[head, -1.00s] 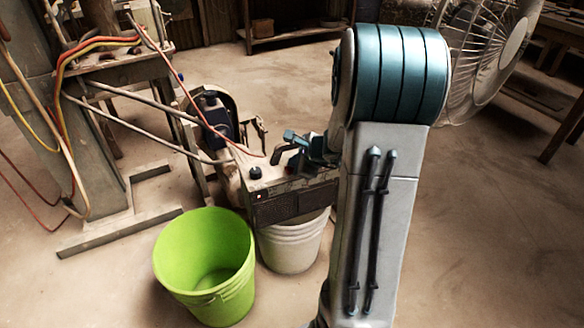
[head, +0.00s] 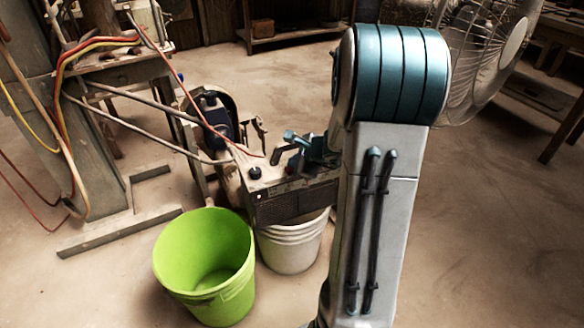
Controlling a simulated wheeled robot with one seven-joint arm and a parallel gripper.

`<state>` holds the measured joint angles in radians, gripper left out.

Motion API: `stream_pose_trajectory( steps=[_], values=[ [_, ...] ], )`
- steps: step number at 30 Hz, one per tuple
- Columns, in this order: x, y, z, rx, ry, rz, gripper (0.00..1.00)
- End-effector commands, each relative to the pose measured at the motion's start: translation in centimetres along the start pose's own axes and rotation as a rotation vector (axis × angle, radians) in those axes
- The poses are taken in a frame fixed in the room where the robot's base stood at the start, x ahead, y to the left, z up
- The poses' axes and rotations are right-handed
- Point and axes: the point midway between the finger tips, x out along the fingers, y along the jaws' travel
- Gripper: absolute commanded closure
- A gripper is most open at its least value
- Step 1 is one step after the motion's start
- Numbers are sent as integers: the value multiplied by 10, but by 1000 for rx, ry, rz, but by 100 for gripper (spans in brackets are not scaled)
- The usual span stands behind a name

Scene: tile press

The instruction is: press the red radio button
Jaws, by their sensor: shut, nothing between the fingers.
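The radio is a dark box with a grilled front (head: 290,205), standing just behind the white bucket in the picture. Its pale, dusty top carries a dark knob (head: 255,173) at the left. A tiny bright spot (head: 259,196) shows at the left end of its front. I cannot make out a red button for certain. My gripper (head: 300,163), shut and empty, is low over the right part of the radio's top, partly hidden behind my arm. I cannot tell whether its fingertips touch the radio.
A green bucket (head: 238,288) and a white bucket (head: 292,247) stand in front of the radio. A metal stand with hoses (head: 95,150) is at left. A fan (head: 487,50) stands at the upper right.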

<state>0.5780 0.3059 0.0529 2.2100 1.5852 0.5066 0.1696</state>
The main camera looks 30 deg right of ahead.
Motion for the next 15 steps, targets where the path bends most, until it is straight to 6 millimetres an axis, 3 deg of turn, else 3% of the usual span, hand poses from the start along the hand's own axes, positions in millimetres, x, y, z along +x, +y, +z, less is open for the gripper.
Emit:
stream_pose_trajectory(
  steps=[15],
  values=[
    [4,3,-3,-1,0,0,100]
  ],
)
